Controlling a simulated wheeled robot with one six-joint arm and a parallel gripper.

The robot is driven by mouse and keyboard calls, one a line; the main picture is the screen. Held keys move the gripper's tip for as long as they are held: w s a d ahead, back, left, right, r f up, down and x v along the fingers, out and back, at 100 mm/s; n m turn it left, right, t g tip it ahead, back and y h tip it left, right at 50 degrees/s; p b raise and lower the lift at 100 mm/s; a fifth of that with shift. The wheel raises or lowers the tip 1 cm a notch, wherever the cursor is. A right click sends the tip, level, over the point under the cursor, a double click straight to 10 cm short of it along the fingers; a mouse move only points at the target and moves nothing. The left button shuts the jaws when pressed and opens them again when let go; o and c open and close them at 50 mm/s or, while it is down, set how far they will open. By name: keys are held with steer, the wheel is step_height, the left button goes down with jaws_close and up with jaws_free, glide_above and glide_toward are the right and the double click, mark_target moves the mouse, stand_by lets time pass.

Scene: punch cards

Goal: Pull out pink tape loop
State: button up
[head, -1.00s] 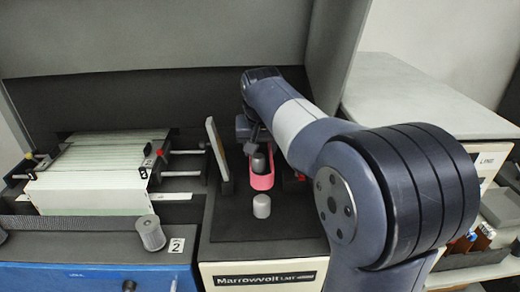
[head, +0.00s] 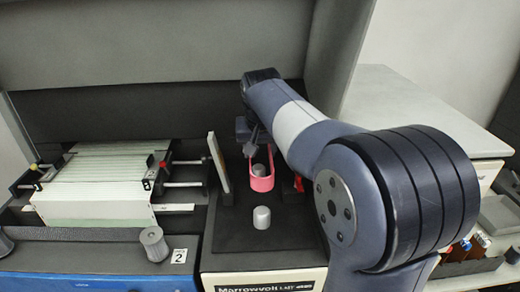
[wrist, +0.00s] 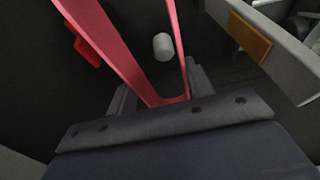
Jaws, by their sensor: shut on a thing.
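The pink tape loop (head: 262,184) is a narrow U-shaped band in the middle of the head view. Its near curved end shows around a grey peg (head: 260,170); I cannot tell whether it touches it. In the wrist view the loop's two long pink sides (wrist: 112,52) run from my gripper (wrist: 165,95) toward the top of the picture. My gripper (head: 250,148) is shut on the loop's far end. Its fingertips are partly hidden behind my arm in the head view.
A second light grey peg (head: 262,217) stands in front of the loop on the dark deck (head: 290,235). An upright panel (head: 218,162) stands close on the left. Red parts (head: 299,184) lie to the right. A card tray (head: 95,205) is farther left.

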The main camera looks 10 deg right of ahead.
step_height(320, 180, up, 2)
steer(key=shift+r+p, duration=0.25)
steer(key=shift+p, duration=0.8)
